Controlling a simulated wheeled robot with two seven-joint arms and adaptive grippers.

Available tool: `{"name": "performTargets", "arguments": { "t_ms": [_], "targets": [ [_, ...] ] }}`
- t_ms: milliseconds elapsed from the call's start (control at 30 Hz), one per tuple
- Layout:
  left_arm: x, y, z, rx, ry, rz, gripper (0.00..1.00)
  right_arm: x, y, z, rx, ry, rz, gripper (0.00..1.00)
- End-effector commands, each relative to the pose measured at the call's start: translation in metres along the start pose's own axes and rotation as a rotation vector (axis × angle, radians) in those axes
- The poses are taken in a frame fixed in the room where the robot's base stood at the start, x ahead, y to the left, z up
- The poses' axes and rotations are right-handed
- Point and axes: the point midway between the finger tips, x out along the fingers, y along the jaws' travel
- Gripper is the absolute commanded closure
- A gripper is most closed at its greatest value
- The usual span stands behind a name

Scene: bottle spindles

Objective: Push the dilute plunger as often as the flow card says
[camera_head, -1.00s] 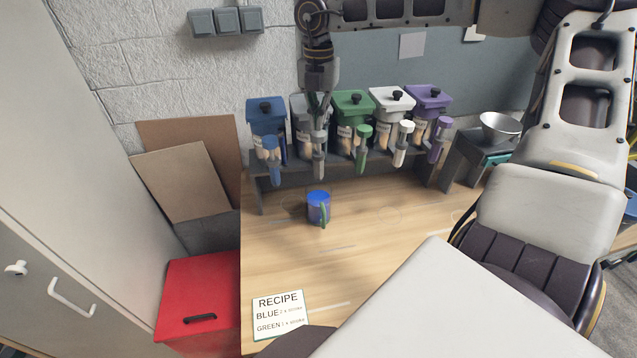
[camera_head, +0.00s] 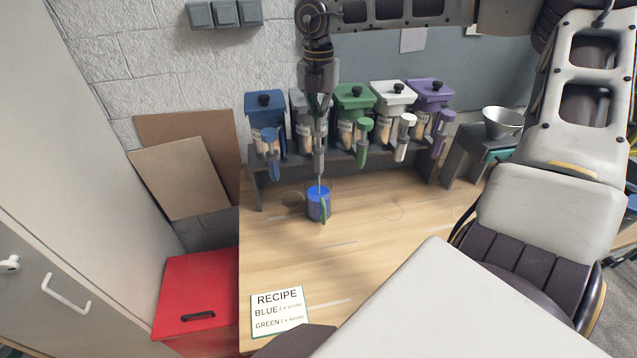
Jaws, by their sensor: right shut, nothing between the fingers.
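The flow card (camera_head: 279,312), headed RECIPE, lies at the front left of the table. It reads BLUE 2 x stroke and, in small print, GREEN apparently 1 x stroke. A row of lidded dispensers stands on a dark rack: blue (camera_head: 265,108), grey (camera_head: 298,108), green (camera_head: 353,97), white (camera_head: 393,97) and purple (camera_head: 430,95). My right gripper (camera_head: 319,122) is shut and empty, pointing down at the top of the grey plunger (camera_head: 319,160), whose head it hides. A blue mug (camera_head: 314,207) with a green handle stands below the grey spout; a thin pale line runs between them. My left gripper is out of view.
The blue plunger (camera_head: 271,150) and green plunger (camera_head: 362,140) stand close on either side. A metal bowl (camera_head: 502,122) sits on a stand at right. A red box (camera_head: 197,300) is left of the table. The table's middle is clear.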

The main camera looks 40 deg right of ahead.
Motion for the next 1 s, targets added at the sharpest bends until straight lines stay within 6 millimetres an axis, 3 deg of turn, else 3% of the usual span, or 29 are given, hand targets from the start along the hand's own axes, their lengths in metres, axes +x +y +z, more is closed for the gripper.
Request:
{"name": "performTargets", "arguments": {
  "t_ms": [1000],
  "targets": [
    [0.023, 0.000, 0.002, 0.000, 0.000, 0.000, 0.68, 0.029, 0.000, -0.001, -0.001, 0.002, -0.002, 1.00]
  ]
}}
